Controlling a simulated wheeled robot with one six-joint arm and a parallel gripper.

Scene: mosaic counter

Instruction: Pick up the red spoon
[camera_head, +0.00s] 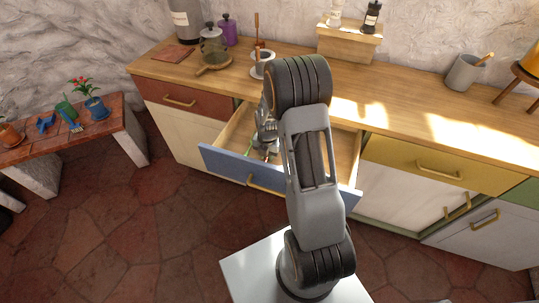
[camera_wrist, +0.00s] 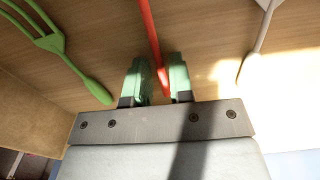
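The red spoon (camera_wrist: 151,38) lies in the open drawer (camera_head: 224,163). In the wrist view its red handle runs from the top edge down between my fingertips; its bowl is out of view. My gripper (camera_wrist: 160,80) is open, with one green-tipped finger on each side of the handle end. The handle is nearer the right finger, and I cannot tell whether they touch. In the head view my gripper (camera_head: 268,140) is down inside the drawer, and my arm hides much of the drawer.
A green fork (camera_wrist: 68,58) lies left of the spoon and a white utensil (camera_wrist: 255,45) lies right of it, both apart from my fingers. The drawer's wooden side wall (camera_wrist: 30,115) is at lower left. The counter (camera_head: 400,103) is above and behind the drawer.

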